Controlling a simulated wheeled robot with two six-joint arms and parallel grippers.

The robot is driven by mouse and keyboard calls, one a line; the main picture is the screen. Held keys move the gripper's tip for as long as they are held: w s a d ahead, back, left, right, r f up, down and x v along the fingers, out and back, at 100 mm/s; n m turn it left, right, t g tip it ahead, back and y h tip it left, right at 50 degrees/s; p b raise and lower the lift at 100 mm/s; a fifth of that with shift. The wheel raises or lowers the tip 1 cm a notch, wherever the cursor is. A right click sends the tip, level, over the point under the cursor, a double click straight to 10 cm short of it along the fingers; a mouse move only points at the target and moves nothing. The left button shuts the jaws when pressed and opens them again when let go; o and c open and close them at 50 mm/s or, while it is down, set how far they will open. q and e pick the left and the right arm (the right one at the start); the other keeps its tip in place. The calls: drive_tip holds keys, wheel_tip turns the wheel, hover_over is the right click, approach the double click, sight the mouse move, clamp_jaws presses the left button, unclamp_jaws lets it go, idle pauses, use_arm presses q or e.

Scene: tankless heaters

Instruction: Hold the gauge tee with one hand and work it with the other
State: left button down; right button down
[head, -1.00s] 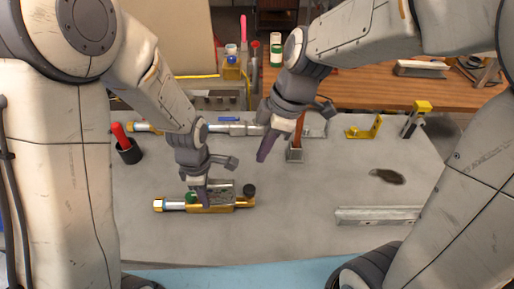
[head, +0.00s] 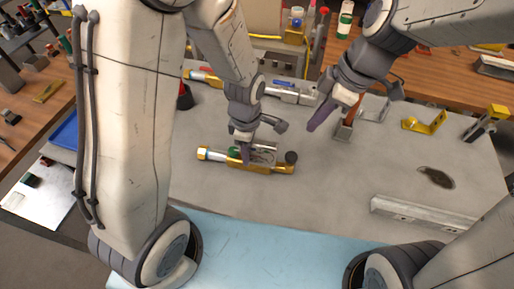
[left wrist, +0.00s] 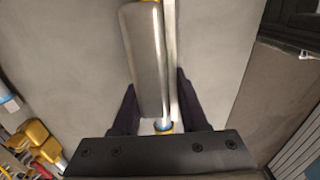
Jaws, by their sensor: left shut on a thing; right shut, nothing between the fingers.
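In the left wrist view, my dark fingers (left wrist: 158,115) stand on either side of a grey, metallic part (left wrist: 146,60). My right gripper (head: 320,114) is shut and empty, above the worktop, behind and to the right of the tee.
Behind the tee lies a silver pipe assembly (head: 290,95). A small upright holder (head: 344,131) stands near my right gripper. A yellow bracket (head: 424,122) and a metal rail (head: 420,215) lie at the right.

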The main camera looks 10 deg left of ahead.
drive_tip(key=shift+v, duration=1.15)
drive_tip(key=shift+a, duration=0.2)
approach(291, 155)
drive_tip(key=x, duration=0.5)
drive_tip(key=shift+a+f, duration=0.1)
drive_tip(key=shift+a, duration=0.15)
drive_tip(key=shift+f, duration=0.65)
